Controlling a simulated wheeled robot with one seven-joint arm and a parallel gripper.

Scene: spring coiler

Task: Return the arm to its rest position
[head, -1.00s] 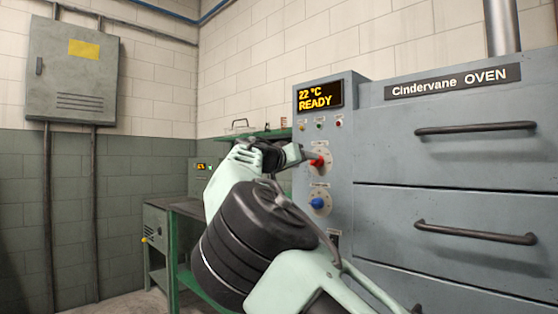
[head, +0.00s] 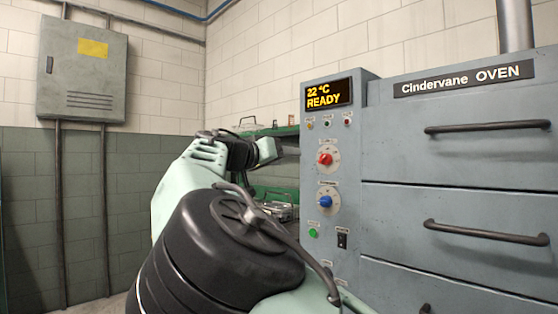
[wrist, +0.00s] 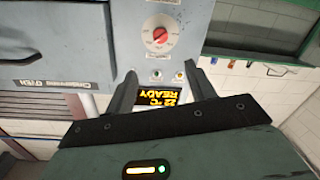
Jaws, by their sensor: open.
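My arm reaches up from the bottom of the head view, with its black joint and pale green links. My gripper (head: 272,151) points toward the oven panel, left of the red knob (head: 325,158) and apart from it. In the wrist view my gripper (wrist: 160,72) is open, with two dark fingers spread and nothing between them. The red knob (wrist: 160,35) shows beyond the fingertips, and the display (wrist: 158,98) shows between the fingers.
The grey oven (head: 455,170) with bar handles fills the right. Its display (head: 328,94) reads 22 °C READY. A blue knob (head: 326,202) and green button (head: 313,233) sit below the red knob. A grey wall cabinet (head: 82,75) hangs at left. A green bench (head: 268,132) stands behind my arm.

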